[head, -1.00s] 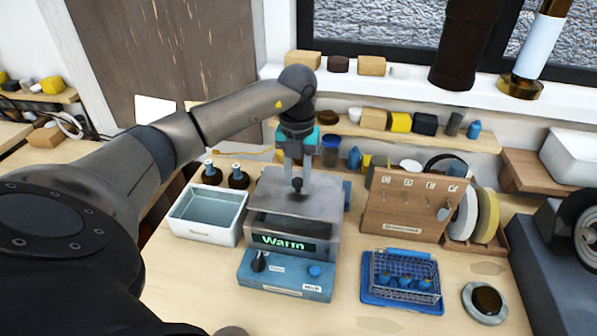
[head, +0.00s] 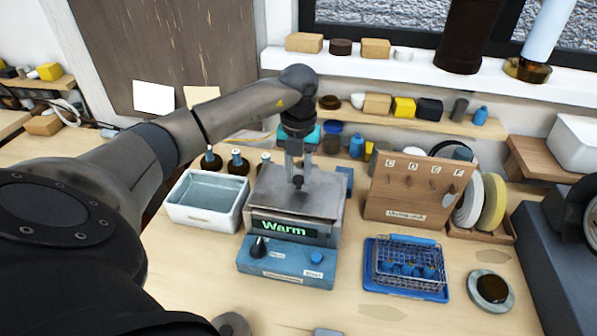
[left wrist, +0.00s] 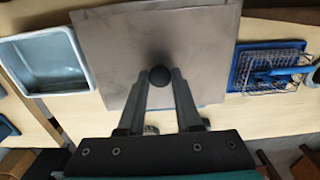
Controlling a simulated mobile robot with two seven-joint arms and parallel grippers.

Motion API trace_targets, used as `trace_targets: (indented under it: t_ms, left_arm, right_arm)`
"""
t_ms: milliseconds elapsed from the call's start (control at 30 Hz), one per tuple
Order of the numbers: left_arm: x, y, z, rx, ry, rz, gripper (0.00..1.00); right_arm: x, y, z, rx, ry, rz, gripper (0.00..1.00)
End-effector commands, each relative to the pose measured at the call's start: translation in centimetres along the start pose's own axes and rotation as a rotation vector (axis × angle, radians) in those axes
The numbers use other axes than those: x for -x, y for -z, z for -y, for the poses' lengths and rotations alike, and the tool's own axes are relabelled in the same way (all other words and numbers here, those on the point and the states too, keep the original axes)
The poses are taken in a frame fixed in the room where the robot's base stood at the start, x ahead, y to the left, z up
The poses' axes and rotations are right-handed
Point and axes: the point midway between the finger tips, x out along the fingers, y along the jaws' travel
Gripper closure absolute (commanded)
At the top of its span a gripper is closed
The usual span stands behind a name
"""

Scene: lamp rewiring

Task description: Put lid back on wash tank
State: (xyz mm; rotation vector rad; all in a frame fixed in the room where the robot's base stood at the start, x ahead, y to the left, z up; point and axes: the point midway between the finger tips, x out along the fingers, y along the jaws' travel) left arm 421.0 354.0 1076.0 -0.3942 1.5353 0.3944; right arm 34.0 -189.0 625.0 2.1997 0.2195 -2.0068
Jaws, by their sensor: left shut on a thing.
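The wash tank (head: 262,258) stands in the middle of the bench, a blue base with a knob, a blue button and a display reading "Warm". Its flat grey metal lid (head: 325,195) lies over the tank top, and the lid also fills the upper middle of the left wrist view (left wrist: 205,45). My left gripper (head: 297,180) points down over the lid and is shut on its round black knob (left wrist: 160,75). Whether the lid is fully seated cannot be told. My right gripper is not in view.
A white tray of liquid (head: 205,222) stands left of the tank, with dark bottles (head: 238,164) behind. To the right are a wooden tool board (head: 412,205), a blue wire basket on a tray (head: 405,268) and a round dish (head: 490,288). The front bench is mostly clear.

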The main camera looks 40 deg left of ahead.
Motion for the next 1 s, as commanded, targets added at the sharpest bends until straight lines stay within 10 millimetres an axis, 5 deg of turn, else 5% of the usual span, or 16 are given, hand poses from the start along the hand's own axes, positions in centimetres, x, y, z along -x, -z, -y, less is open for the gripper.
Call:
trace_targets:
  t_ms: [567, 600, 867, 1000]
  left_arm:
    - [-0.57, -0.04, -0.01, 0.000, 0.000, 0.001, 1.00]
    - [-0.51, -0.04, 0.00, 0.000, 0.001, 0.001, 0.62]
    - [-0.51, -0.02, -0.01, 0.000, 0.000, 0.001, 0.33]
    - [-0.52, -0.01, -0.01, 0.000, 0.000, 0.000, 0.31]
  right_arm:
    - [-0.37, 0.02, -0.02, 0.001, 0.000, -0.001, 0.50]
    - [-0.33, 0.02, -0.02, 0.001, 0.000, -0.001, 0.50]
    - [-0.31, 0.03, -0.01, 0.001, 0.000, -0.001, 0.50]
    - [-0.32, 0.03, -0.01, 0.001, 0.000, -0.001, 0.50]
